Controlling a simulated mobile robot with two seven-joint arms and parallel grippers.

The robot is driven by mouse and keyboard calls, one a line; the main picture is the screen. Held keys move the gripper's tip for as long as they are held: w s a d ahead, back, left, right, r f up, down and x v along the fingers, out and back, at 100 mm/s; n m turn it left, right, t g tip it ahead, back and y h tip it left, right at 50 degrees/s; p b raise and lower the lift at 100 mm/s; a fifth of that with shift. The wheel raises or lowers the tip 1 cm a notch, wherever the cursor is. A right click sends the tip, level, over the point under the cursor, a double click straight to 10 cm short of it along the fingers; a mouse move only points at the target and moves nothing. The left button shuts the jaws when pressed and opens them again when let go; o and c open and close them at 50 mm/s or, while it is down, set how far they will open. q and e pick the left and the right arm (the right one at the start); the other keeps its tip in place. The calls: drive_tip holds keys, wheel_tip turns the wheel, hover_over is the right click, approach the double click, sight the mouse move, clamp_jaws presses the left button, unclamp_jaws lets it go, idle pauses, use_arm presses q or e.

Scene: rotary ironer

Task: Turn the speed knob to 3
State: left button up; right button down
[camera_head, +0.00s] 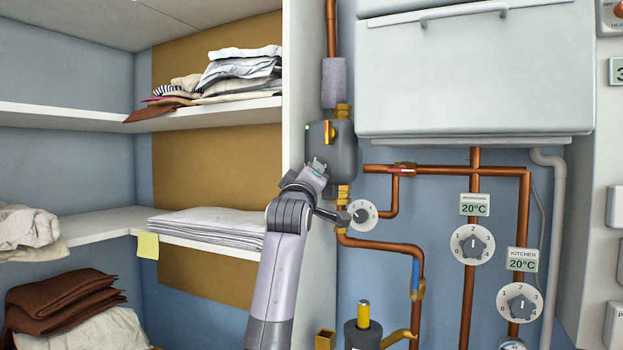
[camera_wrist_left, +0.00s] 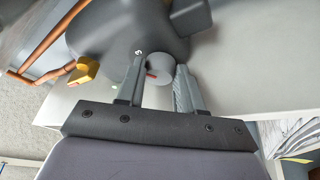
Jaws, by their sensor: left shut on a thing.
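A grey pump (camera_head: 344,150) with a small green light sits on the copper pipe just right of the white shelf wall. My left gripper (camera_head: 318,167) is at the pump's front left side, and my wrist hides the speed knob in the head view. In the left wrist view, the round grey speed knob (camera_wrist_left: 160,68) is between the fingers of my left gripper (camera_wrist_left: 160,74), which is shut on it. A red mark shows on the knob near the left finger. A small white figure shows on the pump body (camera_wrist_left: 125,35) beside that fingertip; the rest of the scale is hidden.
White numbered dials (camera_head: 472,244) sit on the copper pipes to the right, and one dial (camera_head: 363,215) is just right of my wrist. Shelves with folded linen (camera_head: 240,72) stand to the left. A white cabinet (camera_head: 475,75) hangs at upper right.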

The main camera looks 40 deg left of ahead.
use_arm(q)
drive_tip(key=shift+f+m+t+h, duration=0.15)
drive_tip(key=shift+m+t+h, duration=0.15)
drive_tip(key=shift+m, duration=0.5)
drive_tip(key=o, duration=1)
use_arm(e)
drive_tip(key=shift+s+d, duration=0.1)
